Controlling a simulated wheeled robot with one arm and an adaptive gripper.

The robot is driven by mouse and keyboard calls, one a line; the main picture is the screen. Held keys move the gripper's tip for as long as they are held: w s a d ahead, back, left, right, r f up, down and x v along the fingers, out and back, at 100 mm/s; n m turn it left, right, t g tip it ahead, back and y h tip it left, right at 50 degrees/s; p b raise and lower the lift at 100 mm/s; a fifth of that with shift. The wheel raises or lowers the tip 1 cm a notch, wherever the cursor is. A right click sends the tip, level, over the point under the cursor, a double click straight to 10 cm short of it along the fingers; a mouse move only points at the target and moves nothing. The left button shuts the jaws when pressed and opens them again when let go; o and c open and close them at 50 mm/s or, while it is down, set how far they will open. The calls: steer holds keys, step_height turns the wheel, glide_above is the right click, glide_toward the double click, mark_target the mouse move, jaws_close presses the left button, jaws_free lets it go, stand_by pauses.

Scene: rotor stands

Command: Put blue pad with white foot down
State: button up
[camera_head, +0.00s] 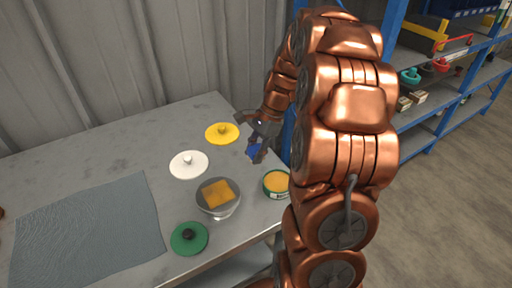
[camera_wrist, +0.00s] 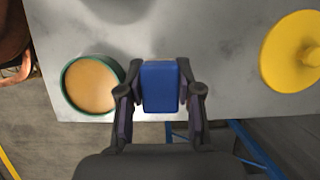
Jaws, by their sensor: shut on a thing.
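The blue pad (camera_wrist: 160,84) is a small blue block between the two dark fingers of my gripper (camera_wrist: 160,94), which is shut on it. In the head view the blue pad (camera_head: 254,151) shows at my gripper (camera_head: 257,147), near the table's right edge. The pad appears above the tabletop; I cannot tell the exact gap. Its white foot does not show in either view. My gripper is between the yellow lid and the green tin.
On the grey table (camera_head: 110,150) are a yellow lid (camera_head: 222,132), a white lid (camera_head: 188,164), a green lid (camera_head: 189,238), a bowl (camera_head: 226,211) with an orange pad (camera_head: 218,192), a green-rimmed tin (camera_head: 277,184) and a grey cloth (camera_head: 87,232). Blue shelving (camera_head: 455,100) stands right.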

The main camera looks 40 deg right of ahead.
mark_target(256, 148)
steer(key=w+d, duration=0.2)
steer(key=w, duration=0.1)
steer(key=w+d, duration=0.1)
steer(key=shift+w+d+f, duration=0.3)
steer(key=shift+w, duration=0.1)
steer(key=shift+f, duration=1.7)
steer(key=shift+f, duration=0.1)
steer(key=o, duration=1.1)
steer(key=v, duration=1.2)
steer(key=shift+a, duration=0.1)
